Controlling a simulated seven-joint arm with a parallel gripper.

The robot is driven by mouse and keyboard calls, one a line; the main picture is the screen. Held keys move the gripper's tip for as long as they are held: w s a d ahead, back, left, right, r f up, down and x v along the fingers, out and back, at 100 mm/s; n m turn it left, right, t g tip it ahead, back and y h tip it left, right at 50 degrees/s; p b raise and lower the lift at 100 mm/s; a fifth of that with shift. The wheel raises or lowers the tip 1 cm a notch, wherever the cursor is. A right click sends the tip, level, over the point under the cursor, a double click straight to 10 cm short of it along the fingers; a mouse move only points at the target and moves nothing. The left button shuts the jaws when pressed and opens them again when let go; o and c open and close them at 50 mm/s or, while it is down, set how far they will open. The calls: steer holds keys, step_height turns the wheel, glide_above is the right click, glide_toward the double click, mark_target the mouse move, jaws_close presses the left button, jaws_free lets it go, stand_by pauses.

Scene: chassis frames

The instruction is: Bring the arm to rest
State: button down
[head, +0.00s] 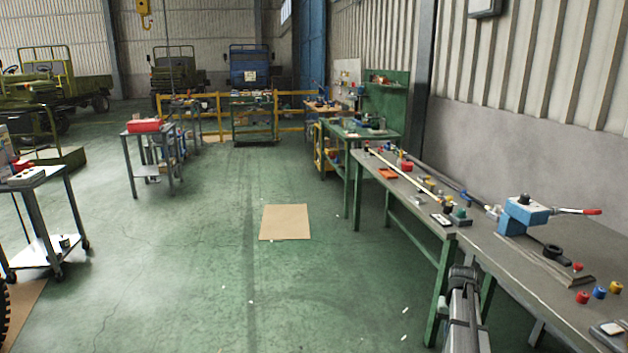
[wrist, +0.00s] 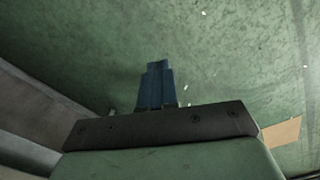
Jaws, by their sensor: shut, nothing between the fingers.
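My gripper (wrist: 157,65) shows in the wrist view as dark blue fingers held together, with nothing between them. The fingers extend from a dark plate with bolts. Green floor lies beyond the fingertips, and they appear to touch nothing. In the head view, a grey and black part of my arm shows at the bottom, just left of the near workbench (head: 520,268). I cannot make out the fingers in that view.
The workbench along the right wall carries a blue vise-like tool (head: 522,215), coloured knobs and small parts. A cardboard sheet (head: 284,222) lies on the floor; a tan sheet also shows in the wrist view (wrist: 283,132). Carts stand left. The middle floor is mostly clear.

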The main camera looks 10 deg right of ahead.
steer(key=s+a+f+n, duration=0.25)
steer(key=a+f, duration=0.25)
steer(key=a, duration=0.8)
steer(key=s+a+f+n, duration=0.2)
steer(key=s+a+f, duration=0.2)
steer(key=a, duration=0.9)
steer(key=s+a+f+n, duration=0.25)
steer(key=a+f, duration=0.25)
steer(key=a, duration=0.8)
steer(key=s+f+g, duration=0.3)
steer(key=s+f, duration=0.7)
steer(key=s, duration=0.5)
steer(key=s+f+g, duration=0.3)
steer(key=s+f, duration=0.7)
steer(key=s, duration=0.5)
steer(key=shift+d+m+g, duration=0.2)
steer(key=shift+m+g, duration=0.2)
